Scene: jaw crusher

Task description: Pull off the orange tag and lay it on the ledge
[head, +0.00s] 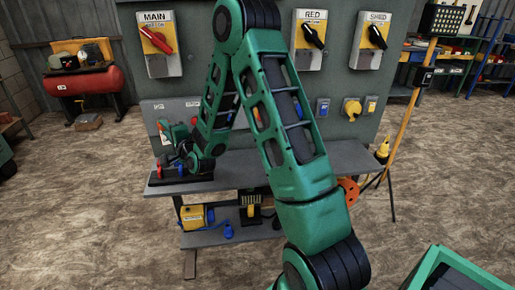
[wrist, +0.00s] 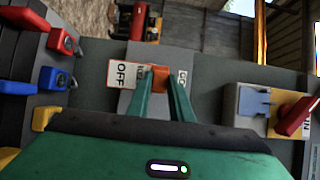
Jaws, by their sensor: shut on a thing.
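I cannot tell whether the tag still touches the panel. In the head view my gripper (head: 170,133) is small, close to the panel above the left end of the grey ledge (head: 245,172).
The MAIN switch (head: 158,40) with its red handle is above my gripper; RED (head: 309,38) and SHED (head: 373,38) switches are to its right. A red padlock (wrist: 62,40) and a blue padlock (wrist: 53,79) stand near the ledge's left end. The ledge's middle looks mostly bare.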

